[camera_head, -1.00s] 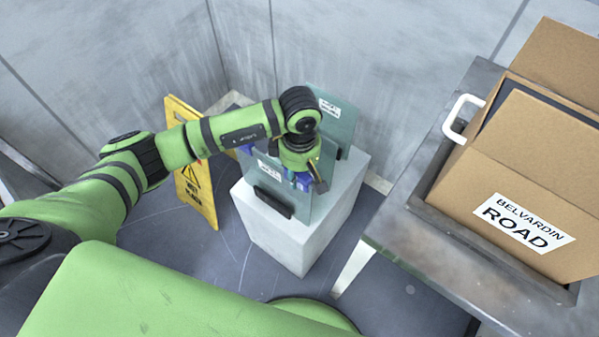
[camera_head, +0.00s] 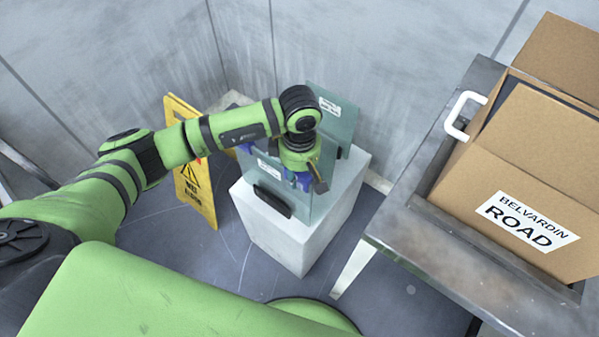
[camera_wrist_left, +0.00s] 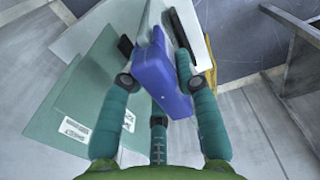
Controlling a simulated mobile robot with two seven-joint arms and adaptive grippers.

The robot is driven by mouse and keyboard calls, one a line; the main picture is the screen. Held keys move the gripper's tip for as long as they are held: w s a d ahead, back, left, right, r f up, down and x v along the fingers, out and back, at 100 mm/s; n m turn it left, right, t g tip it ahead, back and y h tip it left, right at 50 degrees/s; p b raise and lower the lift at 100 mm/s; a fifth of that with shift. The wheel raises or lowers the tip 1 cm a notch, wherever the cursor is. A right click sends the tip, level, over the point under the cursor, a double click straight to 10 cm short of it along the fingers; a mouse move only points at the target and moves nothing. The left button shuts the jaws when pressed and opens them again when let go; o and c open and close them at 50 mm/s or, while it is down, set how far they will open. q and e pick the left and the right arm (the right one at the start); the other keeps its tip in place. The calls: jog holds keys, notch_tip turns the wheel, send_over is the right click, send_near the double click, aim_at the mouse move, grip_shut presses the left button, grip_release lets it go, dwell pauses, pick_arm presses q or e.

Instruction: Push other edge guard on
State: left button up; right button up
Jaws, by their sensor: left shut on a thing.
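A front glass plate (camera_head: 266,168) with a white label and a black handle (camera_head: 272,201) stands upright on a white block (camera_head: 284,236). A blue edge guard (camera_head: 244,149) sits at its upper left corner. My left gripper (camera_head: 304,184) is at the plate's upper right corner, fingers down, shut on another blue edge guard. In the left wrist view this guard (camera_wrist_left: 164,82) lies between the fingers (camera_wrist_left: 155,76), beside the glass. I cannot tell whether it is seated on the edge. My right gripper is not in view.
A second glass plate (camera_head: 337,112) stands behind the first. A yellow wet-floor sign (camera_head: 199,196) is left of the block. At right, a metal table (camera_head: 420,240) holds a cardboard box (camera_head: 515,195) marked BELVARDIN ROAD. Grey walls close off the back.

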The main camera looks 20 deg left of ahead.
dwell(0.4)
pick_arm(q)
jog(key=o, duration=1)
notch_tip(320, 180, up, 12)
jog(key=shift+r, duration=0.1)
dwell(0.5)
